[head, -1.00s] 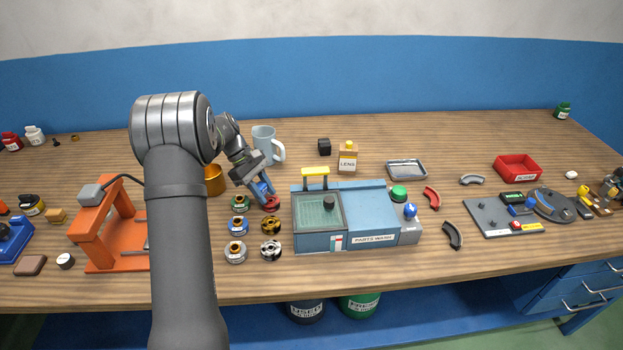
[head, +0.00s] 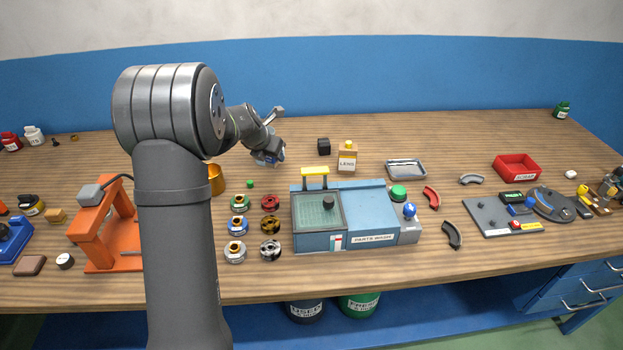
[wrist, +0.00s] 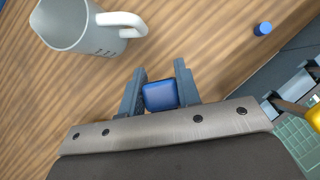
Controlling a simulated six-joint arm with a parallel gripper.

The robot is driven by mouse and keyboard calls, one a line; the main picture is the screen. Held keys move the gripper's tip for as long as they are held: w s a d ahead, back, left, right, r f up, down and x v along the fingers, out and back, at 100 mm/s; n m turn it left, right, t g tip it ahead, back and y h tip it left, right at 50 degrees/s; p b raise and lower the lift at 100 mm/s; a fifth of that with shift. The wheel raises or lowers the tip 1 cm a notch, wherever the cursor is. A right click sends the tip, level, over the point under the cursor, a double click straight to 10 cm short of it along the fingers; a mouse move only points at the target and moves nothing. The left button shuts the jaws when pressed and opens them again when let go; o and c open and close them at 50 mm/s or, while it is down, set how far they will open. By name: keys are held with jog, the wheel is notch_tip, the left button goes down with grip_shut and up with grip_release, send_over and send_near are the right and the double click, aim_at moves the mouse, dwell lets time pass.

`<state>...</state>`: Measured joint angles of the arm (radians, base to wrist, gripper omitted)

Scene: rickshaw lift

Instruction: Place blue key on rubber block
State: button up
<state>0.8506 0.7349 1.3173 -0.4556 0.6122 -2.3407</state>
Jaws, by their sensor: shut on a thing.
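My gripper (wrist: 160,94) is shut on the blue key (wrist: 160,96), a rounded blue cap held between both fingers. In the head view my gripper (head: 268,157) is in the air over the back of the bench, left of a small black cube (head: 324,146). The black cube looks like the rubber block, though it bears no readable label. It is apart from my gripper. The cube does not show in the wrist view. The held key is hard to make out in the head view.
The grey-blue mug (wrist: 85,22) shows beside my gripper. A small blue cylinder (wrist: 263,28) stands near the parts washer (head: 370,215). A LENS bottle (head: 347,162) stands right of the cube. Several ring-shaped parts (head: 270,226) lie left of the washer. A metal tray (head: 406,169) lies farther right.

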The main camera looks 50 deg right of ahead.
jog(key=shift+n+t, duration=0.4)
jog(key=shift+n, duration=0.5)
jog(key=f, duration=0.9)
jog(key=shift+w+d, duration=0.2)
jog(key=shift+d, duration=0.15)
jog(key=shift+f, duration=0.2)
jog(key=o, duration=1)
jog(key=shift+c, duration=0.2)
